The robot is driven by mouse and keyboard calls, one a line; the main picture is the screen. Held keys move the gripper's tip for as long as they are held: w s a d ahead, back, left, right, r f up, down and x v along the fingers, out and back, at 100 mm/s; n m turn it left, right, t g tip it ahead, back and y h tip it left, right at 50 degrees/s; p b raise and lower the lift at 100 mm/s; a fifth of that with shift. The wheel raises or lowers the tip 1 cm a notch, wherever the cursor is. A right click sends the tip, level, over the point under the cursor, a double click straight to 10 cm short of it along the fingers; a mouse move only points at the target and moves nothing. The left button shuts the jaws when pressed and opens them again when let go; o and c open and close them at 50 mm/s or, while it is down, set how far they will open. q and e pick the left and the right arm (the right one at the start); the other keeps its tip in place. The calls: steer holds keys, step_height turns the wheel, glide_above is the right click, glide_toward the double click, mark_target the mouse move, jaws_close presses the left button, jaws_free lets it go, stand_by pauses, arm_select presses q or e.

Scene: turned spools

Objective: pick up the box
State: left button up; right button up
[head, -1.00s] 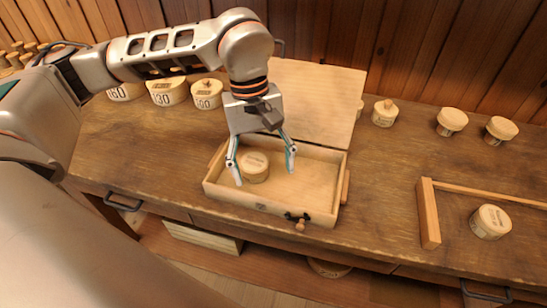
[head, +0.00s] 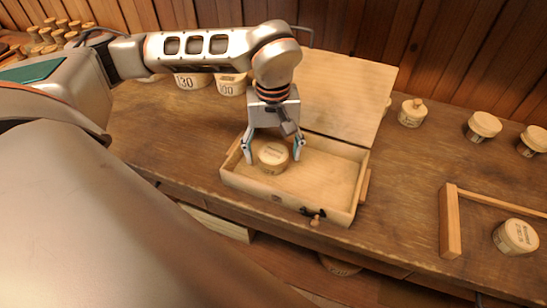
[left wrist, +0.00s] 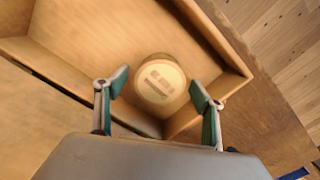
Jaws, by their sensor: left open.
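A wooden box (head: 300,200) with its lid (head: 345,92) raised stands on the workbench. A small round lidded wooden container (head: 272,158) with a dark label lies inside, in the left part of the box. It also shows in the left wrist view (left wrist: 160,84), near a corner of the box walls. My left gripper (head: 272,154) points down into the box. Its fingers are open, one on each side of the round container, with gaps visible in the left wrist view (left wrist: 158,92). My right gripper is not in view.
Several round containers stand along the back, including ones marked 130 (head: 191,81) and 100 (head: 230,85). A wooden corner frame (head: 450,222) and another round container (head: 515,237) are at right. Bare bench (head: 405,165) lies between the box and the frame.

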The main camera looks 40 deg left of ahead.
arm_select(q)
steer(key=shift+f, duration=0.1)
steer(key=c, duration=1.1)
